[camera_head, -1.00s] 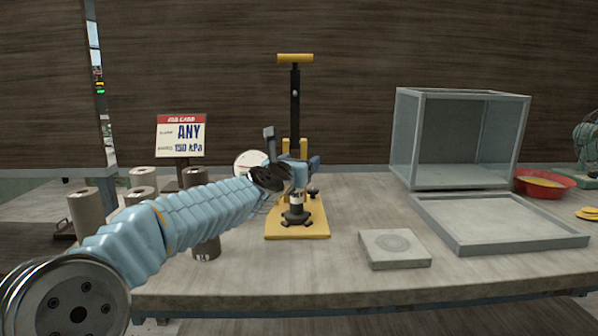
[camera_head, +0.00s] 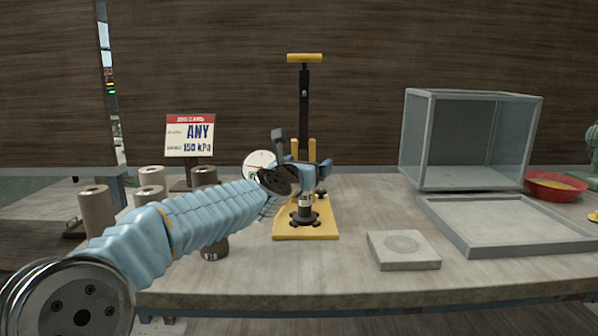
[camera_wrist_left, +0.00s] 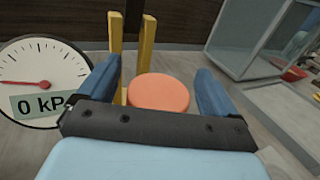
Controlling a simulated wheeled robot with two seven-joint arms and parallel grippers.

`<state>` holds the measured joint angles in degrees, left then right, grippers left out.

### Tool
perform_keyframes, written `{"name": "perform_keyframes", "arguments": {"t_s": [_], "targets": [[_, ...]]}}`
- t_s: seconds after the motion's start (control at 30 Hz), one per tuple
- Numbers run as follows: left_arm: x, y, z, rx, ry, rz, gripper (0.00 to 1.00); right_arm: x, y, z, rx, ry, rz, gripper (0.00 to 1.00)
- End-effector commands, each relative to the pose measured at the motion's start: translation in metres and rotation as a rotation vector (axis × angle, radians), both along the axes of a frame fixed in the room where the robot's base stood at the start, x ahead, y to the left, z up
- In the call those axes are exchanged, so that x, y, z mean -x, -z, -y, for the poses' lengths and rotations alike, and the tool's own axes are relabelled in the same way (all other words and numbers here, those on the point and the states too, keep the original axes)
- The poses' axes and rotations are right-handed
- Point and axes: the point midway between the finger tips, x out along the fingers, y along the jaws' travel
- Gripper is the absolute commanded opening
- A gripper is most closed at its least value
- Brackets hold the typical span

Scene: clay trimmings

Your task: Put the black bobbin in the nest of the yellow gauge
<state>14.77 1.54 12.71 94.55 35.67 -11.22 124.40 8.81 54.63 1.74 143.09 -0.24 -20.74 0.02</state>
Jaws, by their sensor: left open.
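The yellow gauge (camera_head: 290,236) stands on the table with a tall black post and a yellow top handle. A small bobbin (camera_head: 305,202), dark with a pale label band, stands upright at the black star-shaped nest (camera_head: 303,219) on its base. I cannot tell whether it is fully seated. My left gripper (camera_head: 308,176) is open just above and around the bobbin's top. In the left wrist view an orange round top (camera_wrist_left: 159,93), apparently the bobbin's, lies between the spread blue fingers (camera_wrist_left: 160,95), with gaps on both sides. My right gripper is not in view.
The dial (camera_wrist_left: 42,82) reads 0 kPa, close left of the gripper. Several grey-brown cylinders (camera_head: 97,212) stand at left by a job card (camera_head: 190,136). A grey block (camera_head: 403,250), a tray (camera_head: 462,249), a glass box (camera_head: 418,140) and a red bowl (camera_head: 545,192) are at right.

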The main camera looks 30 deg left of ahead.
Motion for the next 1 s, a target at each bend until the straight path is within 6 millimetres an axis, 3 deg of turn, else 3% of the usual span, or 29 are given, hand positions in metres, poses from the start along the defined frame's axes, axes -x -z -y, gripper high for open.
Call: {"name": "perform_keyframes", "arguments": {"t_s": [0.3, 0.5, 1.0], "targets": [[0.072, 0.002, 0.011, -0.002, -0.001, 0.004, 0.92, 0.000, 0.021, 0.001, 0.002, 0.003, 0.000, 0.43], [0.104, 0.000, 0.016, 0.000, -0.001, 0.002, 0.92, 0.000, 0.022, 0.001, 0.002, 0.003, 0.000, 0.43], [0.113, 0.001, 0.018, 0.000, 0.000, 0.001, 0.92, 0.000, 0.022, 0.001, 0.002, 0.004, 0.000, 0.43]]}}
